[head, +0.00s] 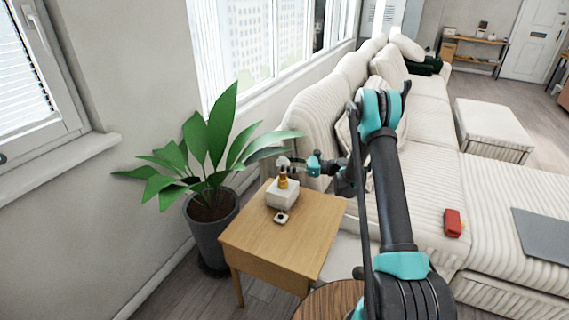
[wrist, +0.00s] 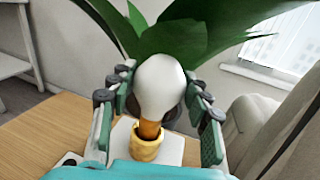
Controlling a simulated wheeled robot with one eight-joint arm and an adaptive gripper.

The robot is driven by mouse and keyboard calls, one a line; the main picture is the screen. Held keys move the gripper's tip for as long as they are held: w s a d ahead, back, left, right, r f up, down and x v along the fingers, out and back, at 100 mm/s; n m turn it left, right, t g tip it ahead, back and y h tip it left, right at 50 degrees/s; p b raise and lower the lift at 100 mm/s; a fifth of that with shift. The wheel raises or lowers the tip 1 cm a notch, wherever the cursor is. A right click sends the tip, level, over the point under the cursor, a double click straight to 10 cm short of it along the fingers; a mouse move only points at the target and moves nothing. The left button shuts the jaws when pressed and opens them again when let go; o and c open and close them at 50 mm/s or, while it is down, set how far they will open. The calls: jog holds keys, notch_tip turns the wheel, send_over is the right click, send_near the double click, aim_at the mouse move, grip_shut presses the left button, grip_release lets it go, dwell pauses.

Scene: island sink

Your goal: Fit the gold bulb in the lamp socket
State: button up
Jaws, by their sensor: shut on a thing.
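The bulb (wrist: 161,88) has a white globe and a gold-orange neck. In the wrist view my gripper (wrist: 157,92) is shut on its globe, one finger on each side. The neck points down at the yellow-gold lamp socket (wrist: 145,153) and overlaps its top rim; I cannot tell how deep it sits. The bulb leans slightly in the picture. In the head view the bulb (head: 283,161) is above the socket (head: 283,183) on the white lamp base (head: 282,194). My gripper (head: 292,166) reaches it from the right.
The lamp base stands on a wooden side table (head: 260,240). A small white and dark object (head: 281,217) lies in front of it. A potted plant (head: 211,205) spreads leaves behind and close to the gripper. A cream sofa (head: 432,150) is to the right.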

jog(key=shift+f, duration=1.5)
jog(key=o, duration=1.3)
jog(key=shift+d, duration=0.1)
jog(key=d, duration=0.8)
jog(key=s+d, duration=0.1)
jog(key=d, duration=0.2)
jog(key=shift+d, duration=0.4)
